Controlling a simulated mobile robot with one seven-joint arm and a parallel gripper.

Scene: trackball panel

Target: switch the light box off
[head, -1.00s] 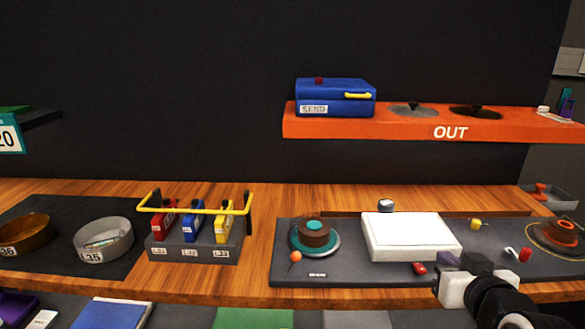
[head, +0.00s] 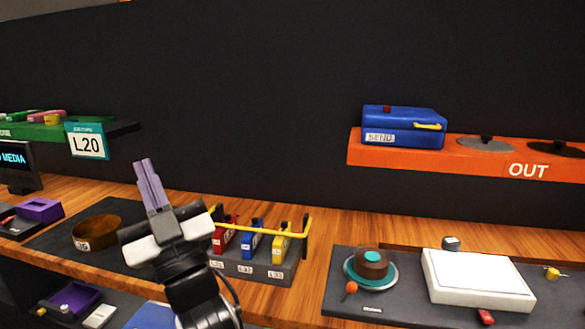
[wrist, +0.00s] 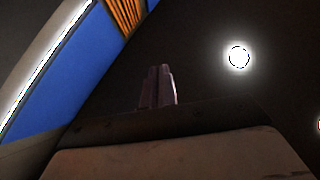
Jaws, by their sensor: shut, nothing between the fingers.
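The light box (head: 478,278) is a flat white box on the dark mat at the right in the head view. Whether its top glows I cannot tell. A small red part, perhaps its switch (head: 485,316), shows at its front edge. My gripper (head: 146,172) stands raised left of centre with its purple fingers together, pointing up, well to the left of the light box and apart from it. Nothing is between the fingers. The wrist view shows the closed fingers (wrist: 158,88) against a dark background, with no light box.
A rack with a yellow rail (head: 270,225) and several coloured holders stands just right of my arm. A turntable-like disc (head: 371,268) lies left of the light box. An orange shelf (head: 400,152) marked OUT overhangs behind. A brown bowl (head: 97,232) is at the left.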

